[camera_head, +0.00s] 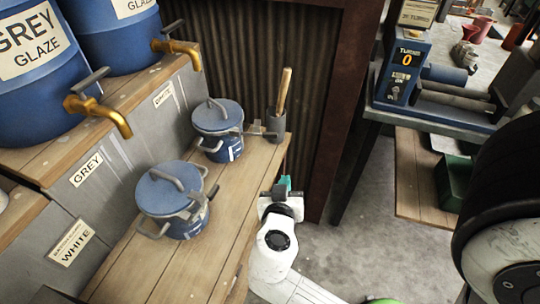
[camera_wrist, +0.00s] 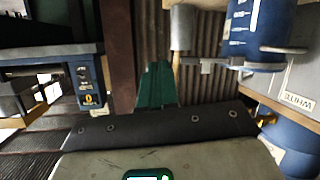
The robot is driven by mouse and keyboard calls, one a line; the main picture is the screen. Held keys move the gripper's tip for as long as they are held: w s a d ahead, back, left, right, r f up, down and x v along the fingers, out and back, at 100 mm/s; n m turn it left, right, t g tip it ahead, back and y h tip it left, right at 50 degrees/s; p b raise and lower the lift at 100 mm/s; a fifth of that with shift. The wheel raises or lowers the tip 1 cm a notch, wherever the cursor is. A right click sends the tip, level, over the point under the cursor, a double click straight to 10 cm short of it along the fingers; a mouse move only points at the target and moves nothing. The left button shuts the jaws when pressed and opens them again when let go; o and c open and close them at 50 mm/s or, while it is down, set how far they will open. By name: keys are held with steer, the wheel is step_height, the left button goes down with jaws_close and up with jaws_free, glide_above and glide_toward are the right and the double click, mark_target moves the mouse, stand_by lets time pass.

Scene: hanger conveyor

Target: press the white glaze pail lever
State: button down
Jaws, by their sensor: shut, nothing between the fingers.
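Two blue lidded pails stand on the wooden bench, a near pail (camera_head: 163,193) and a far pail (camera_head: 217,118). I cannot read their own labels, so which holds white glaze is unclear. A grey lever (camera_head: 262,131) sticks out rightward from the far pail; the near pail's lever (camera_head: 209,192) is at its right side. In the wrist view a pail (camera_wrist: 258,30) with a grey lever (camera_wrist: 208,62) is at upper right. My gripper (camera_head: 285,184), with teal fingers, is shut and empty beyond the bench's right edge, apart from both pails. Its fingers (camera_wrist: 155,85) fill the wrist view's middle.
A wooden-handled tool in a grey holder (camera_head: 277,124) stands beside the far pail. Brass-tapped blue barrels (camera_head: 38,75) stand upper left. GREY (camera_head: 86,170) and WHITE (camera_head: 72,243) labels mark the grey step. A corrugated panel (camera_head: 265,50) is behind; a blue machine (camera_head: 405,70) stands right.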

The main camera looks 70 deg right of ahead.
mark_target(271, 137)
steer(key=shift+w+a+r+m+t+h+b, duration=0.1)
steer(key=shift+w+a+t+h+b, duration=0.25)
steer(key=shift+w+t+h+b, duration=0.25)
steer(key=shift+w+a+m+t+h+b, duration=0.1)
steer(key=shift+w+a+t+h+b, duration=0.3)
steer(key=shift+w, duration=0.25)
steer(key=shift+w+a+r+m+t+h+b, duration=0.1)
steer(key=shift+w+a+t+h+b, duration=0.35)
steer(key=shift+w, duration=0.2)
steer(key=shift+d, duration=0.15)
steer(key=p+x, duration=0.3)
steer(key=x, duration=1.1)
steer(key=shift+p, duration=0.35)
steer(key=shift+f, duration=0.15)
